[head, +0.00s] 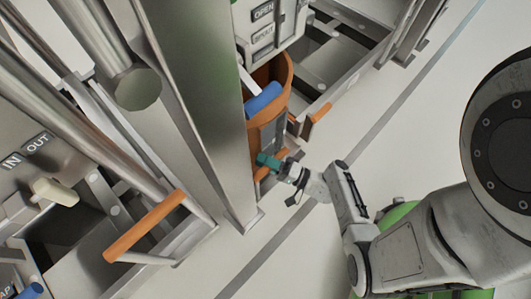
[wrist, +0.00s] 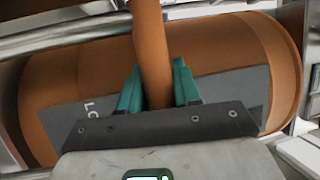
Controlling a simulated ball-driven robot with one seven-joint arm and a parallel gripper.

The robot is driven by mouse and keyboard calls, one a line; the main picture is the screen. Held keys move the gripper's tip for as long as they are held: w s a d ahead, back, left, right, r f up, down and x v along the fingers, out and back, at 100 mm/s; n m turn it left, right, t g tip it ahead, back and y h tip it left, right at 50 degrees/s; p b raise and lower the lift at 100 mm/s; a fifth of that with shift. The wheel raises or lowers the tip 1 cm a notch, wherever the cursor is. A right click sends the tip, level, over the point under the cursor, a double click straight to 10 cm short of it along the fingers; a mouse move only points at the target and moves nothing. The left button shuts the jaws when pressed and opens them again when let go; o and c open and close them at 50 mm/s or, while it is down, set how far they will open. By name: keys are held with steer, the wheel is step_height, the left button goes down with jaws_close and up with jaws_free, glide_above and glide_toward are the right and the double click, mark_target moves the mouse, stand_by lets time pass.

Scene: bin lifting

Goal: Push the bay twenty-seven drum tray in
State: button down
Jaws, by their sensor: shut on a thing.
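An orange drum (head: 287,82) stands in a bay just right of a wide metal post. In the wrist view the drum (wrist: 60,82) fills the background, with a grey label partly hidden by my gripper. My gripper (head: 268,160) has teal fingers and is at the drum's front, low down. In the wrist view my gripper (wrist: 158,88) is shut on an orange bar handle (wrist: 150,45), which runs between the fingers. The handle appears to belong to the drum tray; most of the tray is hidden. No bay number is readable.
The metal post (head: 205,110) stands close left of my gripper. Another tray with an orange handle (head: 145,226) sticks out at the left, near an IN/OUT sign (head: 27,150). An orange piece (head: 318,114) juts out at the right. Pale floor (head: 330,220) lies open in front.

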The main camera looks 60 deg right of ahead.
steer(key=c, duration=0.9)
jaws_free()
steer(key=shift+w+d, duration=0.1)
steer(key=shift+w, duration=0.1)
steer(key=shift+s, duration=0.15)
steer(key=v, duration=1)
steer(key=shift+s+f+p, duration=0.15)
steer(key=shift+s+p, duration=0.15)
